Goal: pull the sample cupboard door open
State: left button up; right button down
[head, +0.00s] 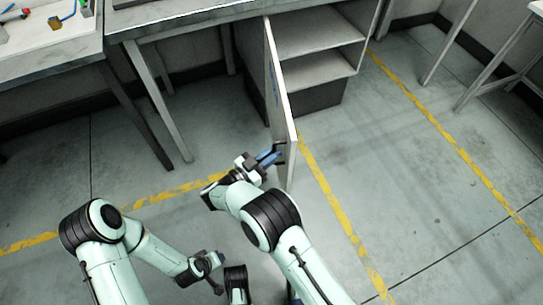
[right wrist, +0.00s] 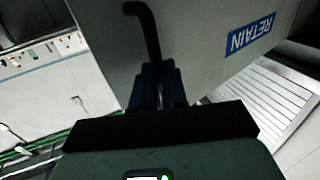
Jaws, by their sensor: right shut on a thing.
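The sample cupboard (head: 325,62) is a pale box with shelves at the top centre of the head view. Its door (head: 283,105) stands wide open, swung out towards me and seen almost edge-on. In the right wrist view the door's grey face (right wrist: 200,45) carries a blue "RETAIN" label (right wrist: 250,34). My right gripper (head: 277,155) is at the door's near end, shut on the dark bar handle (right wrist: 147,28). The fingers (right wrist: 158,88) hide part of the handle. My left gripper (head: 216,260) hangs low, away from the door; its jaw opening is unclear.
A workbench (head: 75,50) with small items stands at the upper left, its legs near the door's left side. A stool-like frame (head: 505,65) is at the upper right. Yellow floor lines (head: 440,125) cross the grey floor, which is clear right of the door.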

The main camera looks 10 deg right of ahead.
pick_arm(q)
jog(key=shift+w+a, duration=0.1)
jog(key=shift+a, duration=0.25)
pick_arm(e)
jog(key=shift+w+a+r, duration=0.25)
jog(key=shift+w+r, duration=0.05)
jog(key=shift+w, duration=0.2)
jog(key=c, duration=1.2)
grip_release()
jog(key=shift+w, duration=0.1)
jog(key=shift+w+f, duration=0.15)
pick_arm(q)
jog(key=shift+w+f, duration=0.1)
pick_arm(e)
jog(key=shift+a, duration=0.1)
jog(key=shift+s+a+f, duration=0.1)
jog(key=shift+s+f, duration=0.05)
jog(key=shift+s, duration=0.05)
pick_arm(q)
jog(key=shift+s+d+r+g+p, duration=0.15)
jog(key=shift+s+d+r+p, duration=0.15)
jog(key=shift+s, duration=0.2)
jog(key=shift+s+d+r+g+p, duration=0.2)
jog(key=shift+s+r+p, duration=0.1)
jog(key=shift+s, duration=0.2)
pick_arm(e)
jog(key=v, duration=1.3)
jog(key=shift+s, duration=0.15)
